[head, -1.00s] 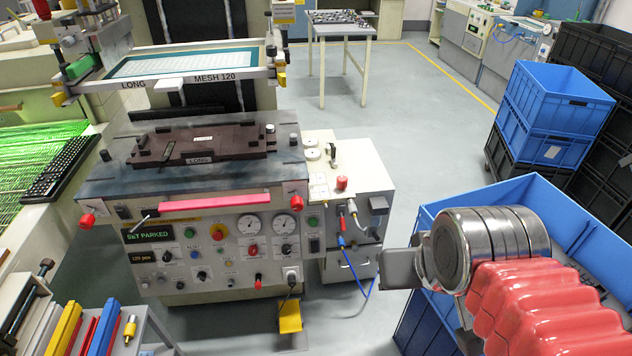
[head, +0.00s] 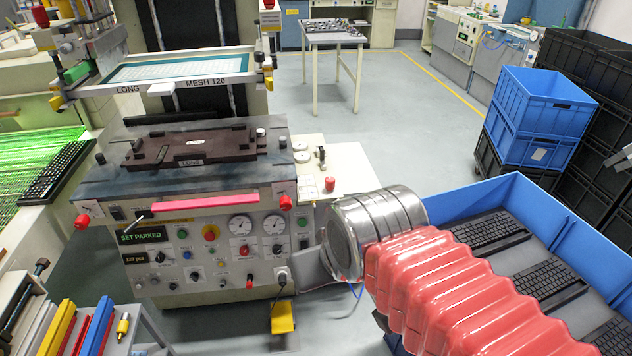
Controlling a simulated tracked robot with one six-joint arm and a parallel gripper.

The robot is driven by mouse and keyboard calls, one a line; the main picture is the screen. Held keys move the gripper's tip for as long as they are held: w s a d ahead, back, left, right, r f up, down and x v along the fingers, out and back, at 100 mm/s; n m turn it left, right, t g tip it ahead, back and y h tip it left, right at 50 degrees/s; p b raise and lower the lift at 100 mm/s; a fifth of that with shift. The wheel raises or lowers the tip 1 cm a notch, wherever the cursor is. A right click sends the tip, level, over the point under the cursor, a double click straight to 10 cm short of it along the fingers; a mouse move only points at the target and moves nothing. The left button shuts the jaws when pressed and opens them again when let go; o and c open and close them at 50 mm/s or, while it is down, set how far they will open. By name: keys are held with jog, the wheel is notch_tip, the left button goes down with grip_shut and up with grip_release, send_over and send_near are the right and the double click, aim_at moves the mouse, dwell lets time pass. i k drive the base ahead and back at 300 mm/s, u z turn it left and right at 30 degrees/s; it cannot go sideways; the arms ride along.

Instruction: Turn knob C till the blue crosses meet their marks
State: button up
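The printing machine (head: 200,265) stands left of centre, with a control panel on its front. No knob's letter is legible, so I cannot tell which is knob C. Red knobs sit at the table's front left corner (head: 82,221) and front right corner (head: 286,202). A dark keyboard-shaped fixture (head: 190,147) marked LONG lies on the table, below the raised screen frame (head: 185,70). Blue crosses and their marks cannot be made out. My gripper (head: 308,268) is a grey shape right of the panel, partly hidden by my wrist; its fingers cannot be told apart.
A green display (head: 143,236) reads SET PARKED. A blue crate (head: 520,190) with several keyboards is at right, close to my arm. Stacked blue crates (head: 540,110) stand behind it. A tool rack (head: 120,345) is at front left.

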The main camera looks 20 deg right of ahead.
aim_at(330, 182)
jog(key=z, duration=0.05)
jog(key=i, duration=1)
jog(key=u, duration=0.1)
